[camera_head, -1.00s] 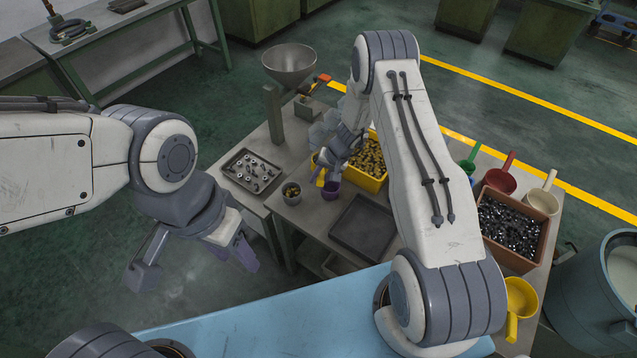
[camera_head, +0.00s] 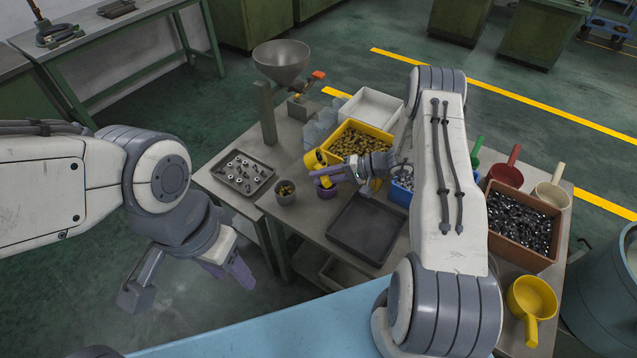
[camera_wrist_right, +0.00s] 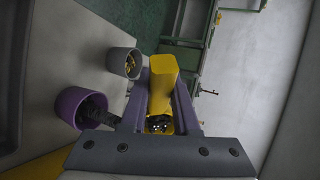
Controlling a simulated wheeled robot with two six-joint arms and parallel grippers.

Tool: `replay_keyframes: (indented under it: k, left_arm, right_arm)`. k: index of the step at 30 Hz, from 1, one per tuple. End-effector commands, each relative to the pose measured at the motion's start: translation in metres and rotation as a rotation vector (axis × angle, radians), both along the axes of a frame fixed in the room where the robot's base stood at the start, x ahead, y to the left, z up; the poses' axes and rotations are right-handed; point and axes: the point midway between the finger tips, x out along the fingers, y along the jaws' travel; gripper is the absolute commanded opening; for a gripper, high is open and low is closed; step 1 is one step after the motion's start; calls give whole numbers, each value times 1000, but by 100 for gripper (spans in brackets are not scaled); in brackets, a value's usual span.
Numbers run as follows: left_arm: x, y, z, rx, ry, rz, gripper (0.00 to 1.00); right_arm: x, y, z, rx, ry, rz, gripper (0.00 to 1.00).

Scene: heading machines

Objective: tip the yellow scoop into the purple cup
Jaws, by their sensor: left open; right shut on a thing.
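The yellow scoop (camera_head: 314,160) is in my right gripper (camera_head: 327,175), whose two fingers are shut on it. The scoop is tilted, just above and beside the purple cup (camera_head: 325,190). In the right wrist view the scoop (camera_wrist_right: 163,88) lies between the fingers, with a few shiny parts by its near end. The purple cup (camera_wrist_right: 76,106) shows there to the left of the fingers, with dark contents. I cannot tell whether scoop and cup touch. My left gripper (camera_head: 188,284) is open and empty, off the table's left front side.
A grey cup (camera_head: 286,197) with brass parts stands left of the purple cup. A dark empty tray (camera_head: 366,232) lies in front. A yellow bin (camera_head: 333,158) of brass parts is behind. Another yellow scoop (camera_head: 533,298) lies at right, near a brown bin (camera_head: 519,261).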

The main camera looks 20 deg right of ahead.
Motion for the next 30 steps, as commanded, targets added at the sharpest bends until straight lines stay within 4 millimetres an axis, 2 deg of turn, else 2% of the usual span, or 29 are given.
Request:
replay_keyframes:
  k: [1, 30]
  left_arm:
    - [0, 0, -12, 0, 0, 1, 50]
    - [0, 0, -118, 0, 0, -2, 50]
  right_arm:
    - [0, -1, -7, 19, -9, -1, 0]
    - [-6, -14, -23, 410, -165, 1, 0]
